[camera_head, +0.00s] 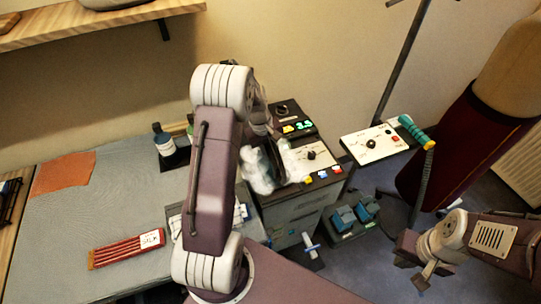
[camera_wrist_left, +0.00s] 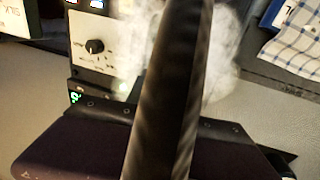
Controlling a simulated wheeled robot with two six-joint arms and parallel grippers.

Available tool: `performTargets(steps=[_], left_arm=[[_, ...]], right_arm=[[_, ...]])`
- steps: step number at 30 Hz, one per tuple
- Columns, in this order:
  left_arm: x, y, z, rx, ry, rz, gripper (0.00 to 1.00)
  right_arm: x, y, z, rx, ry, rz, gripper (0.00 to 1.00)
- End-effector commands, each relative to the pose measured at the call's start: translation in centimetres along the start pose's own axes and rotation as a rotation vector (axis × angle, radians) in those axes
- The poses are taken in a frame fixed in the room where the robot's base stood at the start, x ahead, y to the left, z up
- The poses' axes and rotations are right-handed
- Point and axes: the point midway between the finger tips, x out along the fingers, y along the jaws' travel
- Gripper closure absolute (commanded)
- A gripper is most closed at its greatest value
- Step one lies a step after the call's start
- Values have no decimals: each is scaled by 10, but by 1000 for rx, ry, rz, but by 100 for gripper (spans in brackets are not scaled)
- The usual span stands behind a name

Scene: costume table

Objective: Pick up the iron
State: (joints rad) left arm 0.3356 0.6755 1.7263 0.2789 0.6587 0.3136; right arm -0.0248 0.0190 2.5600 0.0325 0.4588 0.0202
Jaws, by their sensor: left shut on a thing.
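My left gripper (camera_head: 262,130) is largely hidden behind my own arm in the head view. It is shut on the iron (camera_head: 274,160), a dark shape over the front of the grey control station (camera_head: 290,210), with white steam around it. In the left wrist view a dark upright bar fills the middle, with steam behind it; I cannot tell which part it is. Whether the iron touches the station is hidden. My right gripper (camera_head: 416,264) is open and empty at the lower right, over the floor.
The grey ironing board (camera_head: 70,230) bears an orange cloth (camera_head: 64,172), a red striped packet (camera_head: 127,249) and bottles (camera_head: 162,139). A second panel (camera_head: 380,145) with a teal handle stands right of the station. Blue pedals (camera_head: 354,216) lie below. A maroon dress form (camera_head: 465,150) stands at the right.

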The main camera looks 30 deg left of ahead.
Motion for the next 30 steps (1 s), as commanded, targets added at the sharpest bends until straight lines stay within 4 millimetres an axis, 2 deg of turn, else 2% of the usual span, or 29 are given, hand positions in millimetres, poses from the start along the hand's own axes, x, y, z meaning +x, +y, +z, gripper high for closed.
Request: performTargets(steps=[7,14,24,30], left_arm=[[-28,8,1,2,5,3,100],[-41,33,23,4,4,4,100],[-68,81,67,4,4,4,100],[-77,95,80,2,3,4,100]], right_arm=[[4,0,0,0,0,0,100],[8,0,1,0,0,0,100],[13,0,1,0,0,0,100],[14,0,1,0,0,0,100]])
